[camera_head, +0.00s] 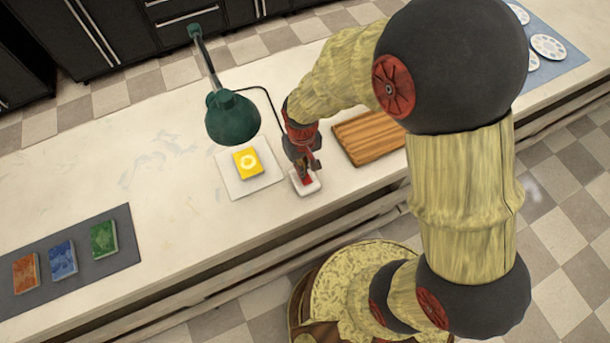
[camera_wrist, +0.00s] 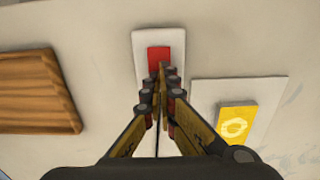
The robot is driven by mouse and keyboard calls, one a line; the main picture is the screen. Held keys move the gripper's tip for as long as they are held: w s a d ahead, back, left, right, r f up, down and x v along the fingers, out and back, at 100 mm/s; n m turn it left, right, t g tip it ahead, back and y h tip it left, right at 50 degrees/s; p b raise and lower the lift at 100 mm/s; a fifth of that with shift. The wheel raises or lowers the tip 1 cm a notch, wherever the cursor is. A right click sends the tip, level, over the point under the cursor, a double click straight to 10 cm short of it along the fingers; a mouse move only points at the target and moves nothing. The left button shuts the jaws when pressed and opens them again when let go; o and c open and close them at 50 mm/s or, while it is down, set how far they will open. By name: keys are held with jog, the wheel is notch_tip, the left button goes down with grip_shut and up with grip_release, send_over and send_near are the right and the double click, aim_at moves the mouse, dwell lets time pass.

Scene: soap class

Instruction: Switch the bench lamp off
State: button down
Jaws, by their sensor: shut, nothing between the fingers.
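The bench lamp (camera_head: 232,118) is dark green and stands on the counter, its shade above a white square with a yellow block (camera_head: 248,163). A black cord runs from the lamp towards a small white switch box (camera_head: 311,187) with a red rocker. The box (camera_wrist: 142,43) and its red rocker (camera_wrist: 158,60) also show in the wrist view. My gripper (camera_head: 304,178) is shut and empty, pointing down at the switch. In the wrist view my fingertips (camera_wrist: 161,70) are at the rocker's near edge; I cannot tell whether they touch it. Part of the rocker is hidden by them.
A wooden board (camera_head: 370,136) lies right of the switch. The white square (camera_head: 233,185) lies close on its left. A grey mat (camera_head: 125,222) with orange, blue and green blocks is at the far left. A blue mat (camera_head: 575,48) with round plates is at the upper right.

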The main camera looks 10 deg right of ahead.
aim_at(308, 182)
jog(key=shift+r+p, duration=2.55)
jog(key=shift+r, duration=0.95)
jog(key=s, duration=0.1)
jog(key=s+d+g, duration=0.1)
jog(key=s, duration=0.1)
jog(key=shift+s+f, duration=0.1)
jog(key=s+d+r+m+t+b, duration=0.1)
jog(key=s+d+r+t+b, duration=0.2)
jog(key=r, duration=0.5)
jog(key=s+d+r+m+t+b, duration=0.2)
jog(key=s+d+r+t+b, duration=0.1)
jog(key=s+d+r+b, duration=0.3)
notch_tip(308, 182, up, 3)
jog(key=shift+d+r+t+b, duration=0.15)
jog(key=shift+d+t+b, duration=0.15)
jog(key=shift+d+b, duration=0.65)
